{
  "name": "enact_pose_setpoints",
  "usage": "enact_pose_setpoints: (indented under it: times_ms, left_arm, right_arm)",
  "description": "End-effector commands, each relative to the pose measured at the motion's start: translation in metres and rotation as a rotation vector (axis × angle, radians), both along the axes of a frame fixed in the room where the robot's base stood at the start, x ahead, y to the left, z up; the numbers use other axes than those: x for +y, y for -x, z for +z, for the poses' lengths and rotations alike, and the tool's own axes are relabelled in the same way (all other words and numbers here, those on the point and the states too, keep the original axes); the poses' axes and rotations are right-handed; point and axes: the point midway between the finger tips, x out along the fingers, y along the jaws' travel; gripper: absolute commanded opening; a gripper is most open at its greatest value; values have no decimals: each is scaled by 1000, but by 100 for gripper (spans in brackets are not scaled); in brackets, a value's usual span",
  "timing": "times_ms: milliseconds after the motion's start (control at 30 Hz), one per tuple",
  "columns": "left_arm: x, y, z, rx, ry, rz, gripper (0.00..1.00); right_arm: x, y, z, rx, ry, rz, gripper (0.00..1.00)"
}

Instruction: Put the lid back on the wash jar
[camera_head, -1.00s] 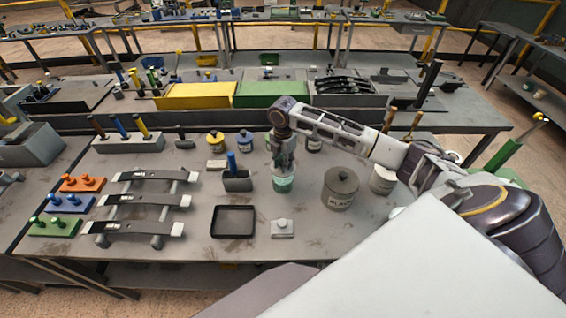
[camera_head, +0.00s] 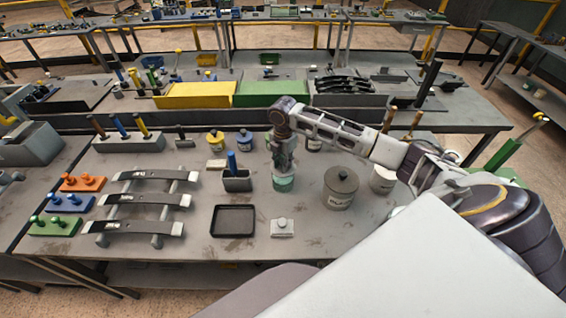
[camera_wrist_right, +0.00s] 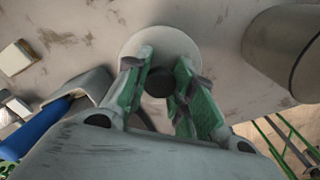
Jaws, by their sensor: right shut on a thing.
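In the right wrist view, my right gripper (camera_wrist_right: 160,84) is shut on the dark knob of a pale round lid (camera_wrist_right: 160,43). My left gripper is not in view.
A holder with a blue handle (camera_head: 236,180) is close on the left. A black tray (camera_head: 233,221) and a small grey block (camera_head: 282,228) lie in front.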

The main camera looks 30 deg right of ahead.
Motion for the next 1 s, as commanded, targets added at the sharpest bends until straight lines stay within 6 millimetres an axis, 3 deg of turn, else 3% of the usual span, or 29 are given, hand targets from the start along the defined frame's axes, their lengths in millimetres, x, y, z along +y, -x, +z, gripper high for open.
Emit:
enact_pose_setpoints:
  times_ms: [333,367,500,767,933,1000]
  left_arm:
    - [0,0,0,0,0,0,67]
    - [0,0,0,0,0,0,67]
    - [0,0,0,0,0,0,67]
    - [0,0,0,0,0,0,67]
    - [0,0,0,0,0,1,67]
    - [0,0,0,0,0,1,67]
  right_arm:
    - [0,0,0,0,0,0,0]
    - [0,0,0,0,0,0,28]
    - [0,0,0,0,0,0,46]
    - [0,0,0,0,0,0,50]
    - [0,0,0,0,0,0,71]
    - [0,0,0,0,0,0,71]
